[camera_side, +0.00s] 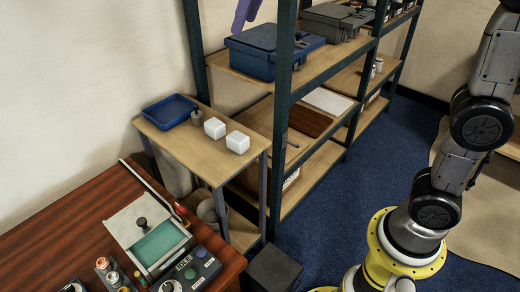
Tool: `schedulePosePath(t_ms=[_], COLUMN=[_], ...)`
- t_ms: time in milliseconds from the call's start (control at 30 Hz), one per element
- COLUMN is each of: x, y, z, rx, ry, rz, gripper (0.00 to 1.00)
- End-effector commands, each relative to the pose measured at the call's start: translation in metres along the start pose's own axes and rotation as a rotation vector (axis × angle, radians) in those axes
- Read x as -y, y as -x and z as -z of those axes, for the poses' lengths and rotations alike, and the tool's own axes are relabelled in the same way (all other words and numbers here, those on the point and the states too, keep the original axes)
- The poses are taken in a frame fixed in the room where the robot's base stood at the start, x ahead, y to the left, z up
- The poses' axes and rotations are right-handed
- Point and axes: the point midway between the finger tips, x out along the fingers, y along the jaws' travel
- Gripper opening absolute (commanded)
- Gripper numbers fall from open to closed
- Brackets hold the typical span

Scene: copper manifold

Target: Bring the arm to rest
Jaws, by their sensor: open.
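My arm rises from its yellow base ring at the right and leaves the picture at the top right edge. My gripper is not recognisable anywhere in this view, so its jaws cannot be seen. A purple angular piece (246,13) hangs into the top edge above a blue case; I cannot tell what it belongs to. No copper manifold can be made out.
A small wooden stand (180,143) holds a blue tray (166,113), a small cup and two white blocks (237,142). Dark metal shelving (284,85) carries a blue case (255,50). A reddish desk (50,232) holds controls. Blue carpet lies open between shelving and arm.

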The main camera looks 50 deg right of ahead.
Motion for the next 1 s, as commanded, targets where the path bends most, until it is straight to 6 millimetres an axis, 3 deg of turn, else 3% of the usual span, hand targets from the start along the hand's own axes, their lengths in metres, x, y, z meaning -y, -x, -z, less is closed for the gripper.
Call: schedulePosePath(t_ms=[100,267,467,600,800,900,1000], x=[-0.008,-0.01,-0.002,0.008,0.019,0.02,0.018], y=[0.018,0.025,0.005,-0.026,-0.072,-0.083,-0.081], z=[-0.048,-0.113,-0.199,-0.252,-0.296,-0.301,-0.294], rx=[-0.03,-0.065,-0.096,-0.098,-0.059,-0.058,-0.086], ry=[-0.057,-0.128,-0.219,-0.271,-0.313,-0.329,-0.339], rz=[-0.023,-0.052,-0.084,-0.095,-0.088,-0.087,-0.091], gripper=[0.63,0.63,0.63,0.63,0.63,0.63,0.63])
